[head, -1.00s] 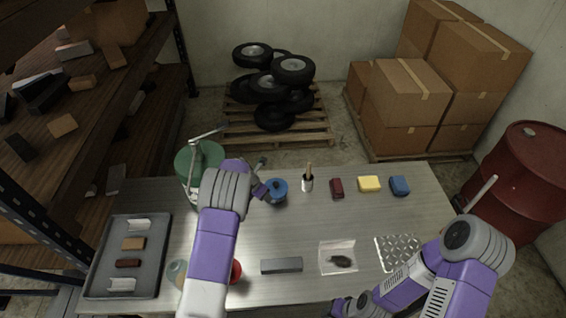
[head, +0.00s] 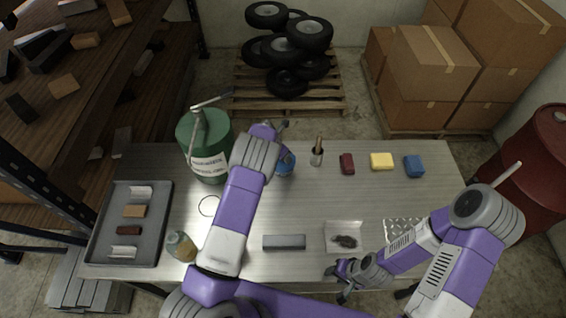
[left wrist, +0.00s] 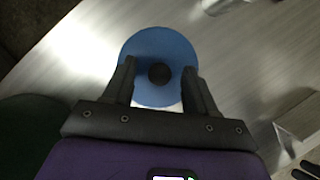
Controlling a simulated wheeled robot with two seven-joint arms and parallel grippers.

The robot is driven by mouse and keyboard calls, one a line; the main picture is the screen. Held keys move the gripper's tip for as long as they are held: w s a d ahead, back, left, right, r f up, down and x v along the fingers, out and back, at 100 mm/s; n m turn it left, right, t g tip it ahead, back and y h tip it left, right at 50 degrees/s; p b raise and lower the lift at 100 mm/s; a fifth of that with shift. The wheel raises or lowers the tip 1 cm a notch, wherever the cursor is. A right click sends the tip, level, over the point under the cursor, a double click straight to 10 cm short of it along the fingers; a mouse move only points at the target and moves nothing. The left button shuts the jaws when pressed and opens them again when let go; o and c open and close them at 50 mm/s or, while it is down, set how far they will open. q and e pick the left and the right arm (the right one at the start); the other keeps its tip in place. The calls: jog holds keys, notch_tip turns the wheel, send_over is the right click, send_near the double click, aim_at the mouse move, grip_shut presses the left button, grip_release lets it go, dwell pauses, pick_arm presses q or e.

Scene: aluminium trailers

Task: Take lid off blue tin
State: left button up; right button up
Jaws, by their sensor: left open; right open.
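The blue tin (head: 288,165) stands toward the back of the metal table, partly hidden behind my left arm. In the left wrist view its round blue lid (left wrist: 158,42) has a black knob (left wrist: 159,74) at the centre. My left gripper (head: 276,130) is open above the tin. In the left wrist view its two fingers (left wrist: 158,68) stand apart on either side of the knob, over the lid. I cannot tell whether they touch it. My right gripper (head: 338,284) is open and empty near the table's front edge.
A red block (head: 347,164), yellow block (head: 382,161) and blue block (head: 414,166) follow. A grey tray (head: 98,252), bottle (head: 180,247) and grey bar (head: 284,242) lie nearer.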

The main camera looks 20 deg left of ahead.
pick_arm(q)
jog(key=shift+r, duration=0.1)
jog(key=shift+c, duration=0.3)
grip_shut()
